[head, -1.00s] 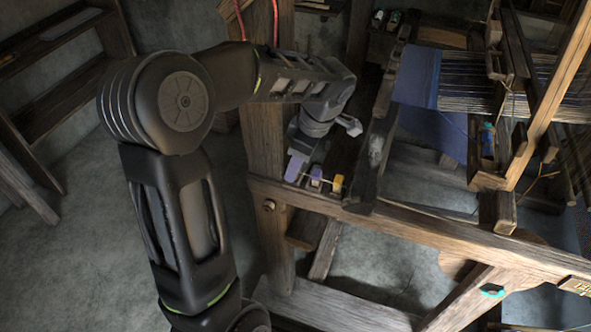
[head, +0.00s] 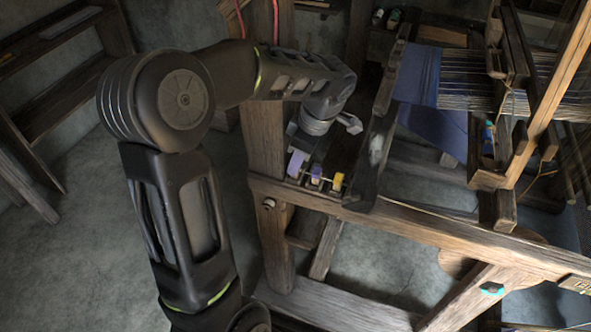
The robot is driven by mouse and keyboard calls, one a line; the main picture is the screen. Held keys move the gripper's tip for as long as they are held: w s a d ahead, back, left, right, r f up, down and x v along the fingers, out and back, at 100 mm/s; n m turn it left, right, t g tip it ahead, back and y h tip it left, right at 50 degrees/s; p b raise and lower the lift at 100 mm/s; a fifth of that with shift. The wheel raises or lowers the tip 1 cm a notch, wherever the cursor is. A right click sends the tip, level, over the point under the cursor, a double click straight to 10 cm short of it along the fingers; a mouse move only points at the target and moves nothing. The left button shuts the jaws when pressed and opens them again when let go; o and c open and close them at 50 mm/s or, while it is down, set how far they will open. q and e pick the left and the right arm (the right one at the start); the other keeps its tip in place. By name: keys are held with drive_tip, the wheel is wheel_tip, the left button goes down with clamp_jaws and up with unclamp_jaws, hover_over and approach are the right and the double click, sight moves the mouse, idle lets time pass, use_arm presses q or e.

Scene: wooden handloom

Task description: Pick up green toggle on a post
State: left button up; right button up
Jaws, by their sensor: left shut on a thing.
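My left gripper (head: 303,147) comes down over a row of small coloured pieces on the loom's left end. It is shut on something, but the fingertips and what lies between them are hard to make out. A purple piece (head: 295,163) sits right below the gripper. A second purple piece (head: 316,171) and a yellow piece (head: 338,181) stand to its right in the row. I cannot make out a green toggle at the gripper; it may be hidden. My right gripper is not in view.
The loom's long front beam (head: 420,226) runs below the row towards the lower right. A thick upright post (head: 265,150) stands just left of the gripper. Blue cloth (head: 417,75) and warp threads lie to the right. Bare floor lies at the left.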

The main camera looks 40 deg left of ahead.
use_arm(q)
clamp_jaws()
drive_tip(key=shift+r, duration=0.1)
drive_tip(key=shift+r, duration=0.5)
wheel_tip(320, 180, up, 2)
drive_tip(key=shift+b, duration=0.6)
drive_tip(key=s+d+b, duration=0.3)
drive_tip(key=s+b, duration=0.1)
drive_tip(key=s, duration=1.3)
drive_tip(key=shift+s+d+r, duration=0.15)
drive_tip(key=shift+s+d, duration=0.05)
drive_tip(key=shift+s, duration=0.15)
